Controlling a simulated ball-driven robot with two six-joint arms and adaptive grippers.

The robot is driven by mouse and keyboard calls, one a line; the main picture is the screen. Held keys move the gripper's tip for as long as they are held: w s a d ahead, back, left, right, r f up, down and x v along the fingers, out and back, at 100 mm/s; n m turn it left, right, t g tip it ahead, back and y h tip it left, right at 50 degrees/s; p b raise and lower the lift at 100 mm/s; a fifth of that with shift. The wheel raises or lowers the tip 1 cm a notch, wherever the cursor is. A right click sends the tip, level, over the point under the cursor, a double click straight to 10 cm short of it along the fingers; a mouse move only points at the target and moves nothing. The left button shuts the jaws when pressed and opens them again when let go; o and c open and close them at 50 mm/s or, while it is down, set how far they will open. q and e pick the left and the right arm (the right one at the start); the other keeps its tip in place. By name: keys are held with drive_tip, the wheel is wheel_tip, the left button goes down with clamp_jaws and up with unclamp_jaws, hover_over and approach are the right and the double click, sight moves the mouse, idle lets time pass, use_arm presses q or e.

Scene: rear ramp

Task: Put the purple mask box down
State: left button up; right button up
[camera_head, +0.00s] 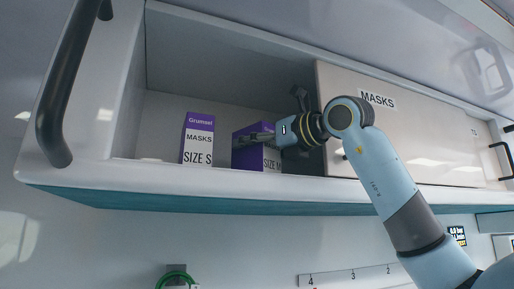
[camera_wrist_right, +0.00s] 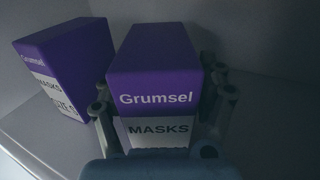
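Two purple and white mask boxes are in the open wall cabinet. One box, labelled SIZE S (camera_head: 197,142), stands upright at the left; it also shows at the left of the right wrist view (camera_wrist_right: 68,55). The other purple mask box (camera_head: 271,160), partly hidden by my right gripper, is to its right. In the right wrist view this box (camera_wrist_right: 155,72) sits between the fingers of my right gripper (camera_wrist_right: 163,112), which close in on both its sides. My right gripper also shows in the head view (camera_head: 246,140). The box's lower edge and its contact with the shelf are hidden. My left gripper is not in view.
The cabinet's shelf has a raised front lip (camera_head: 150,172). A sliding door labelled MASKS (camera_head: 430,135) covers the cabinet's right part, close to my right wrist. A dark handle (camera_head: 62,85) is at the far left. A gap separates the two boxes.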

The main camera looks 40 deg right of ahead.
sight(273, 142)
drive_tip(key=shift+r, duration=0.1)
drive_tip(key=s+b, duration=0.1)
drive_tip(key=s, duration=0.1)
drive_tip(key=s+b, duration=0.2)
drive_tip(key=s+d+b, duration=0.1)
drive_tip(key=s, duration=0.2)
drive_tip(key=shift+d, duration=0.1)
drive_tip(key=shift+s+b, duration=0.25)
drive_tip(key=shift+b, duration=0.1)
